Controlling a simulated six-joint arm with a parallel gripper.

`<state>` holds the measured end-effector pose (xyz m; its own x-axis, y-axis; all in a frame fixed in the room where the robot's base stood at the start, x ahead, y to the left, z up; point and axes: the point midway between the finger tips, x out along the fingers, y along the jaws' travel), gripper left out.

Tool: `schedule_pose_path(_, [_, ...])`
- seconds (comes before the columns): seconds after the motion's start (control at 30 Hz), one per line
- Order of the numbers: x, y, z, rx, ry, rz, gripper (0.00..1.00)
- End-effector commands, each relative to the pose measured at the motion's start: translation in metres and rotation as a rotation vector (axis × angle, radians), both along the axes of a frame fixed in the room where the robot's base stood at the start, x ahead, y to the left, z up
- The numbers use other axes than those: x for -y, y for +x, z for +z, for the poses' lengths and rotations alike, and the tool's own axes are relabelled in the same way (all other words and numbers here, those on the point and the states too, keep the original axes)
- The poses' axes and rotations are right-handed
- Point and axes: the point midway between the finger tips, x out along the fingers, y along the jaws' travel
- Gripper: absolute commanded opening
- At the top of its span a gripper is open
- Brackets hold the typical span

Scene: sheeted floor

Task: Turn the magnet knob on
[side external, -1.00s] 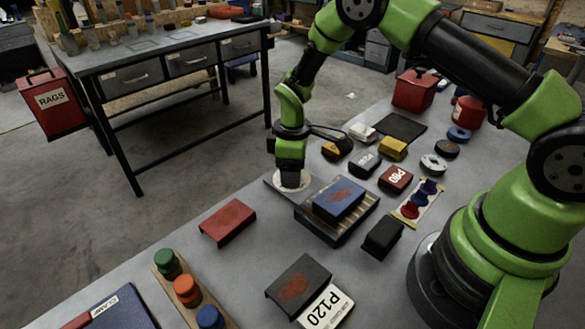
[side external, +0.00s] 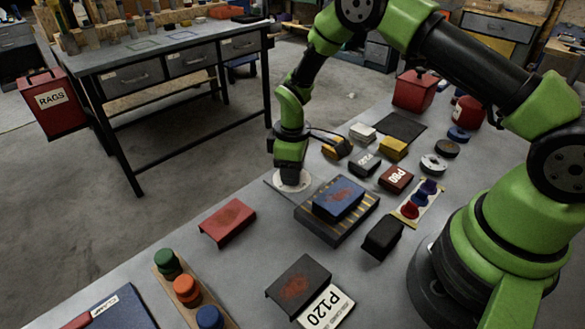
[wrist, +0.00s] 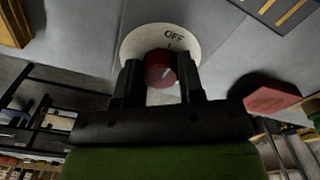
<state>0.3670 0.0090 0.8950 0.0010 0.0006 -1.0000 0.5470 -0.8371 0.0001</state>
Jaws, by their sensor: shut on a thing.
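The magnet knob (wrist: 160,68) is red and sits on a round white dial (wrist: 130,44) marked OFF with a short tick. A faint pale line shows on the knob, slanting, and I cannot tell exactly where it points. My gripper (wrist: 161,80) has one finger on each side of the knob and is shut on it. In the side external view, my gripper (side external: 291,175) points down over the white dial (side external: 304,183), and the knob is hidden behind it. The dial is beside a dark slotted plate (side external: 334,232) carrying a blue block (side external: 339,199).
A red block (side external: 228,222) lies left of the plate, and a black block (side external: 383,237) right of it. Nearer are a P120 block (side external: 299,285) and a rack of coloured knobs (side external: 187,289). Several blocks and discs lie beyond. Bare bench shows between the near pieces.

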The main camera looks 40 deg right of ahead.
Motion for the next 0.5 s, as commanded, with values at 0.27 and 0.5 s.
schedule_pose_path(0.27, [-0.0002, -0.0005, 0.0004, -0.002, -0.001, -0.222, 0.12])
schedule_pose_path(0.5, [-0.0005, -0.0007, 0.0005, -0.003, -0.001, -0.451, 0.12])
